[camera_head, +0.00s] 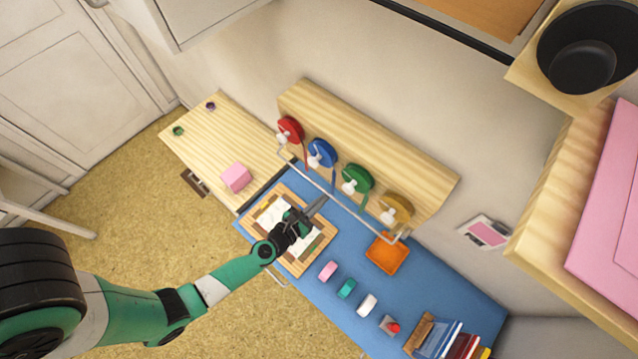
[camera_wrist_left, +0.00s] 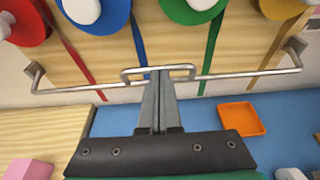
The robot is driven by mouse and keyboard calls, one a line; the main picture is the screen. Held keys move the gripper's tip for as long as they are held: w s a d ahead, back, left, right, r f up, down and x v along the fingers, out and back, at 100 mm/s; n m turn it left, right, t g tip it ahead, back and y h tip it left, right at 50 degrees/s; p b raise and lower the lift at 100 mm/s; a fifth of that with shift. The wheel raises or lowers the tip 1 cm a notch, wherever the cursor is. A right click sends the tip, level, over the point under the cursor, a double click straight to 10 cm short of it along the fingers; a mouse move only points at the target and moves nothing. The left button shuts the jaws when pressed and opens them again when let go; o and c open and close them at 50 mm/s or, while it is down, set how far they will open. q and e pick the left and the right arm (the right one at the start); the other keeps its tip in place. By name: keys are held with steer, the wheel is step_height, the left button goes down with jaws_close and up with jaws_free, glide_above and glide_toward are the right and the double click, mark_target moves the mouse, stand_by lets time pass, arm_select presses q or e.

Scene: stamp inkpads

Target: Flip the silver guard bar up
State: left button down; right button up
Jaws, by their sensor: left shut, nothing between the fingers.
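The silver guard bar (camera_head: 305,174) runs in front of the ribbon spools on the wooden rack, its ends bent back to the rack. In the left wrist view the bar (camera_wrist_left: 240,76) crosses the picture, with a small loop handle (camera_wrist_left: 128,73) at its middle. The ribbons hang down behind it. My left gripper (camera_head: 322,201) is shut and empty, its fingertips at the bar's middle. In the left wrist view the closed fingertips (camera_wrist_left: 159,74) overlap the loop; I cannot tell if they touch it. My right gripper is not in view.
The wooden rack (camera_head: 430,180) carries red (camera_head: 289,129), blue (camera_head: 321,152), green (camera_head: 357,178) and yellow (camera_head: 397,207) spools. An orange tray (camera_head: 387,254) lies on the blue mat (camera_head: 440,289). A wooden tray with paper is below my left gripper. A pink block (camera_head: 236,177) sits at left.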

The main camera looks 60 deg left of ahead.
arm_select(q)
steer(key=s+d+r+p, duration=0.2)
steer(key=s+r+p, duration=0.1)
steer(key=s+r, duration=0.2)
steer(key=s, duration=0.2)
steer(key=shift+s+r, duration=0.15)
steer(key=shift+s, duration=0.15)
stand_by(0.5)
